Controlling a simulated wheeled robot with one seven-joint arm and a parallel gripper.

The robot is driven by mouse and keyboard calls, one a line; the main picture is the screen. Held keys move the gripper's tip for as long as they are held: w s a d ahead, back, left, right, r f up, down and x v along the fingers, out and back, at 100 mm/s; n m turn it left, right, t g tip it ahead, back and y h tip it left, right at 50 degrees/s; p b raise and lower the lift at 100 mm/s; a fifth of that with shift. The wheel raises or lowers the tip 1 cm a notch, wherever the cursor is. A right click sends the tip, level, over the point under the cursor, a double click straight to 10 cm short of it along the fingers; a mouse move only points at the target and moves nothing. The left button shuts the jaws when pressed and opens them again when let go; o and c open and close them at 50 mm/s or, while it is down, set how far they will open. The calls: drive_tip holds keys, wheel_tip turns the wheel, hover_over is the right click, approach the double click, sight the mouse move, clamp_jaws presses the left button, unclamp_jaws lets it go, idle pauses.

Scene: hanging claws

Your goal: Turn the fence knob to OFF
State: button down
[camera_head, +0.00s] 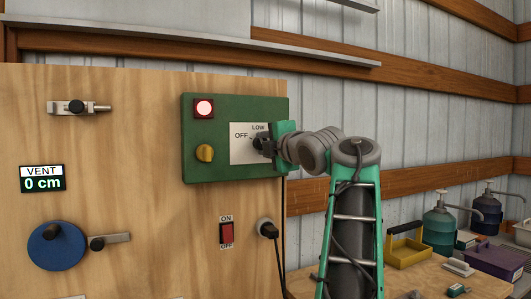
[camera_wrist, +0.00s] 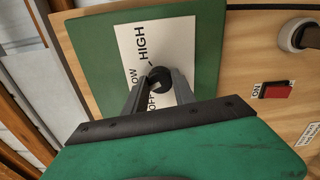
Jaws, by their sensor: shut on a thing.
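The fence knob is a black dial (camera_wrist: 158,75) on a white label plate marked OFF, LOW and HIGH. The plate (camera_head: 240,152) is on the right part of a green control box (camera_head: 224,172). My gripper (camera_wrist: 160,84) has its two grey fingers around the knob, one on each side, and is shut on it. In the head view my gripper (camera_head: 265,144) reaches in from the right and hides most of the knob and the HIGH label. I cannot tell clearly which setting the knob points to.
A workbench with a yellow tray (camera_head: 406,252) and bottles stands at the right.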

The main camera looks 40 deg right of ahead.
drive_tip(key=shift+n+b, duration=1.2)
drive_tip(key=shift+n, duration=2.5)
drive_tip(key=c, duration=1)
unclamp_jaws()
drive_tip(key=shift+c, duration=0.2)
drive_tip(key=shift+s, duration=0.1)
drive_tip(key=b+v, duration=0.1)
drive_tip(key=v, duration=0.6)
drive_tip(key=shift+s+a+b, duration=0.2)
drive_tip(key=shift+s+b, duration=0.1)
drive_tip(key=shift+b, duration=0.05)
drive_tip(key=shift+r, duration=0.1)
